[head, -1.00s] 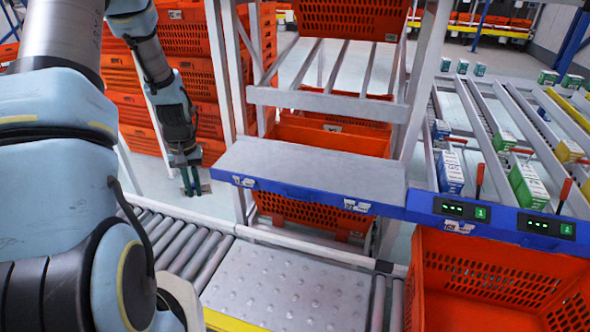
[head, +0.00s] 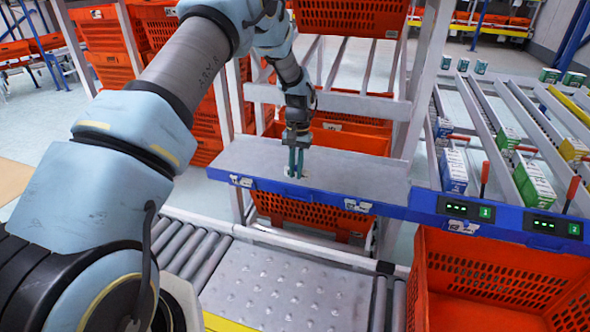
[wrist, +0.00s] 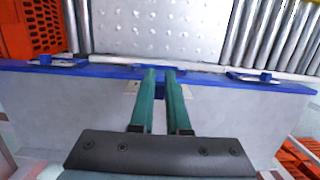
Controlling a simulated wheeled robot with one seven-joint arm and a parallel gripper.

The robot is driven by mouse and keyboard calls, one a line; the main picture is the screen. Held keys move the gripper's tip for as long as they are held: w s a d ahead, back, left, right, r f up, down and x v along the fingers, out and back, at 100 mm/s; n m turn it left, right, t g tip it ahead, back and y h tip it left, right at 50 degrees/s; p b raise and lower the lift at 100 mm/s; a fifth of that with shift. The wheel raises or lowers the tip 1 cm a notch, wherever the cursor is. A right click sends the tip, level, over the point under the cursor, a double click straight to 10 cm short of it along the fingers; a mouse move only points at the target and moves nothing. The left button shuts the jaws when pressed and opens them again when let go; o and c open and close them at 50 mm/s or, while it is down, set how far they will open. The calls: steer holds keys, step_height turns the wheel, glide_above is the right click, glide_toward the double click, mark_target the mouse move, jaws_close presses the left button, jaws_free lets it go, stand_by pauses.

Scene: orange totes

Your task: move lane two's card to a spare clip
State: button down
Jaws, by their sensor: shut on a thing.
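My gripper (head: 295,174) is over the front of the bare grey shelf (head: 350,172), close behind its blue front rail (head: 320,194). In the wrist view its green fingers (wrist: 160,73) are close together, shut on a small pale card (wrist: 187,91). The card shows at both sides of the fingers; its middle and markings are hidden. A blue clip (wrist: 145,67) on the rail lies just beyond the fingertips.
An orange tote (head: 490,285) stands at the lower right, below two lit displays (head: 465,209) and lanes holding blue-white and green boxes (head: 534,184). A roller conveyor (head: 190,247) and dimpled plate (head: 285,285) lie in front of the shelf. Metal uprights (head: 425,75) flank it.

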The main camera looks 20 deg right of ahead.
mark_target(296, 188)
steer(key=shift+f+b, duration=1.2)
steer(key=shift+f, duration=1.1)
steer(key=shift+a+f+b, duration=0.1)
steer(key=shift+f+b, duration=0.95)
steer(key=shift+f, duration=0.5)
steer(key=c, duration=0.8)
jaws_free()
steer(key=shift+r, duration=0.1)
steer(key=r+b, duration=0.1)
steer(key=r, duration=0.2)
steer(key=r+b, duration=0.1)
steer(key=r, duration=0.3)
steer(key=w+d+r, duration=0.1)
steer(key=r, duration=0.2)
steer(key=shift+r+b, duration=0.25)
steer(key=shift+b, duration=0.15)
